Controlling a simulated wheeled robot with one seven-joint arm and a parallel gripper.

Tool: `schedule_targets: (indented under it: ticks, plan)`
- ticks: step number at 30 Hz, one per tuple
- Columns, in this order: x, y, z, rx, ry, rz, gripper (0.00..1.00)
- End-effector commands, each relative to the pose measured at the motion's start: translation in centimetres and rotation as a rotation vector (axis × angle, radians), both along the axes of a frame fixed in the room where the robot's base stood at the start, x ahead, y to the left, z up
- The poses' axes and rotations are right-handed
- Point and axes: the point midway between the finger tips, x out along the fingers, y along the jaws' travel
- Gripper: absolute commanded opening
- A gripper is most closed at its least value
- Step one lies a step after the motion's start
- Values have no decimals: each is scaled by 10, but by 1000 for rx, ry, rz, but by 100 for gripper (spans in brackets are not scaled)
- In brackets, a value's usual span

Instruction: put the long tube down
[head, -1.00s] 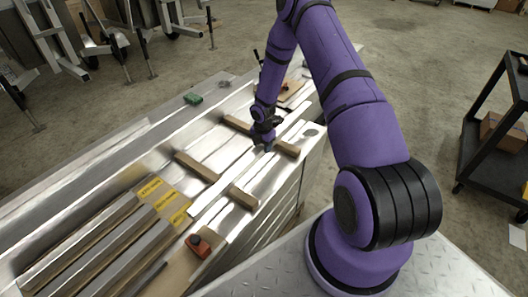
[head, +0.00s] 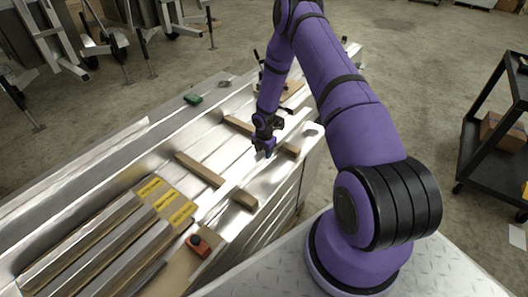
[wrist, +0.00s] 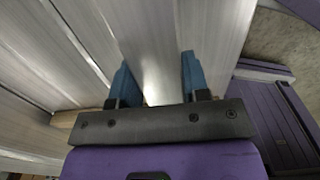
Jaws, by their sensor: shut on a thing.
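My gripper (head: 267,152) is low over the metal trailer bed, its blue fingers (wrist: 157,78) pointing along a pale metal surface in the wrist view. It is shut on the long tube (wrist: 168,40), a bright, flat-sided aluminium length that runs away between and past the fingers. In the head view the tube (head: 236,178) is a shiny strip running down and left from the gripper, across a wooden batten (head: 200,170). I cannot tell whether it touches the batten. A second batten (head: 239,125) lies near the gripper, partly hidden by it.
Several metal lengths with yellow labels (head: 165,202) lie at the lower left. A red-orange device (head: 198,245) sits near the bed's front edge, and a green item (head: 193,99) on the far side. A black cart (head: 490,130) stands at right on open floor.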

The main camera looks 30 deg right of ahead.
Motion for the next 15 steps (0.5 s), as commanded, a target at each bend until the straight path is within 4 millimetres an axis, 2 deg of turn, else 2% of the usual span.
schedule_targets:
  ticks: [13,14,15]
  plan:
    - [1,0,-8,0,-2,0,0]
    - [0,0,-8,0,0,0,45]
    - [0,0,-8,0,0,0,54]
